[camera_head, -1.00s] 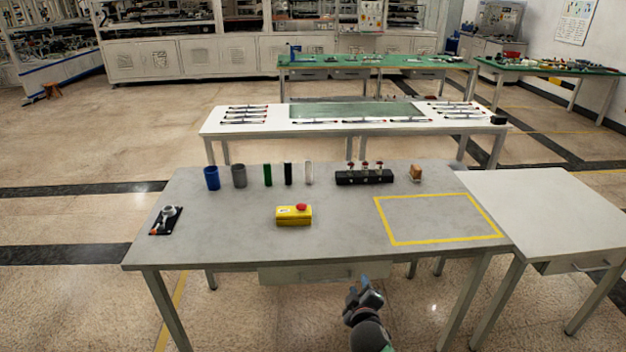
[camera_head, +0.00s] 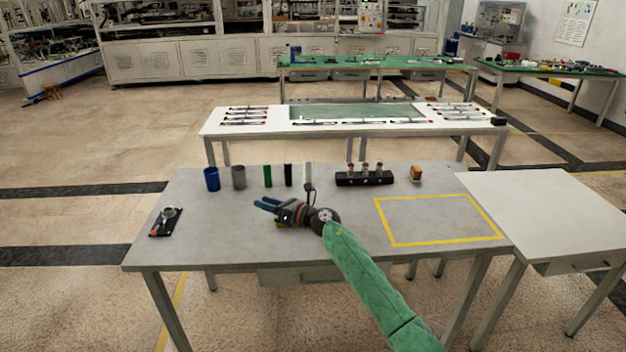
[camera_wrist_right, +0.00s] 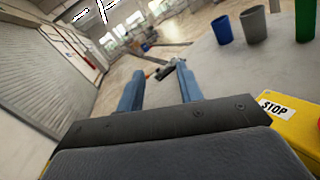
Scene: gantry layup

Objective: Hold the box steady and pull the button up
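The yellow box shows in the right wrist view (camera_wrist_right: 296,135) at the lower right edge, with a white STOP label on it. In the head view it is hidden behind my right gripper and forearm. My right gripper (camera_head: 265,204) is above the middle of the grey table, pointing left. In the right wrist view its two blue fingers (camera_wrist_right: 160,88) stand apart with nothing between them; the box is to the right of them. I cannot tell whether the gripper touches the box. My left gripper is not in view.
On the grey table (camera_head: 220,245) stand a blue cup (camera_head: 211,179), a grey cup (camera_head: 238,176), several cylinders and a black rack (camera_head: 364,178) along the back. A black device (camera_head: 166,221) lies at left. The yellow-taped area (camera_head: 440,219) is empty.

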